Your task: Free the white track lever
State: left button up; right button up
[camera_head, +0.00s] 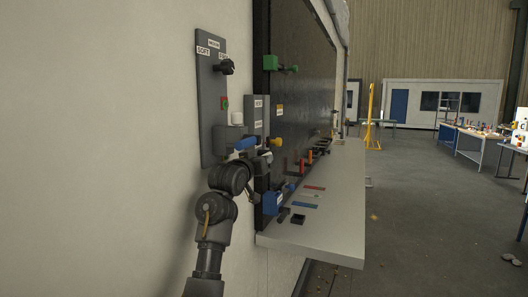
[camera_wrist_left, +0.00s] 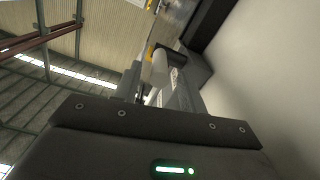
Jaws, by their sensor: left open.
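My left arm comes in from below in the head view, and its gripper (camera_head: 262,160) is beside the left edge of the dark board, just below a yellow knob (camera_head: 275,142). In the left wrist view a white cylindrical handle (camera_wrist_left: 159,68) lies between the fingers of my open left gripper (camera_wrist_left: 158,88). I cannot tell whether the fingers touch it. A pale part (camera_head: 266,154) shows at the gripper in the head view, mostly hidden. A separate white knob (camera_head: 237,118) stands higher on the grey panel. My right gripper is out of view.
A grey wall panel (camera_head: 211,105) carries a black knob (camera_head: 226,67) and a blue handle (camera_head: 246,143). The dark board (camera_head: 303,85) has a green block (camera_head: 270,62) high up and a blue block (camera_head: 273,203) low down. A grey shelf (camera_head: 335,215) juts out below.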

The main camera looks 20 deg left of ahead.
pick_arm(q)
jog(key=shift+w+d+p, duration=0.1)
jog(key=shift+w+p, duration=0.4)
jog(key=shift+w, duration=1)
grip_shut()
